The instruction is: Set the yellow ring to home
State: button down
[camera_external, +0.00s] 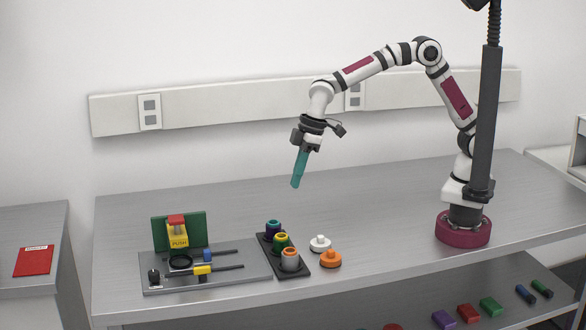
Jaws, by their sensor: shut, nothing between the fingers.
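The dark rack (300,269) also has a teal holder (273,228) and a grey one (290,262). White (320,243) and orange (330,259) knobbed pieces stand right of it. A grey fixture plate (225,275) with a yellow PUSH block (177,236) is at left. The bench behind is clear.

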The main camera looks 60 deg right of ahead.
aim_at(287, 237)
jog(key=x, duration=0.8)
jog(key=d+x, duration=0.1)
jog(key=x, duration=0.4)
jog(key=shift+s+f, duration=0.3)
jog(key=shift+s, duration=0.05)
jog(key=shift+f, duration=0.3)
jog(key=shift+s+f, duration=0.1)
jog(key=shift+f, duration=1)
jog(key=r, duration=0.5)
jog(key=shift+w+a+r, duration=0.15)
jog(key=shift+w+r, duration=0.1)
jog(key=shift+r, duration=0.1)
jog(key=v, duration=0.9)
jog(key=shift+r, duration=0.25)
